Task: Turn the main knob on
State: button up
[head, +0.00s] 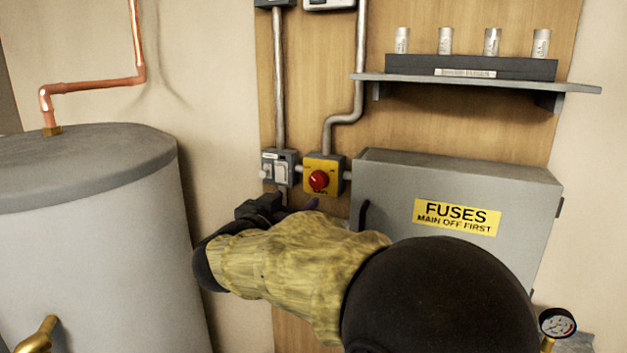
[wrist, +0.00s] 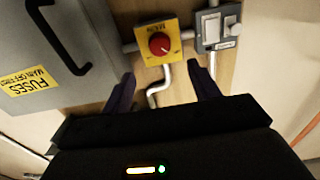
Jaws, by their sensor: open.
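The main knob (head: 319,180) is a red round knob on a yellow square plate (head: 311,163), mounted on the wooden board left of the grey fuse box. It also shows in the wrist view as a red knob (wrist: 159,44) on a yellow plate marked MAIN. My gripper (wrist: 162,82) is open, with its two dark fingers apart and nothing between them. The knob lies beyond the fingertips, roughly centred between them, and they do not touch it. In the head view my gripper (head: 290,204) is just below and left of the knob, partly hidden by my arm.
A grey switch box (head: 281,168) sits just left of the knob. The grey fuse box (head: 385,180), labelled FUSES MAIN OFF FIRST, has a black handle (head: 363,215) close to my arm. A shelf (head: 480,82) is above. A large tank (head: 100,250) stands left.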

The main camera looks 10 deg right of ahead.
aim_at(316, 182)
jog(key=p+x, duration=0.2)
jog(key=x, duration=0.8)
jog(key=shift+w+d+p, duration=0.1)
jog(key=shift+w+p, duration=0.05)
jog(key=shift+p, duration=0.25)
jog(key=c, duration=1)
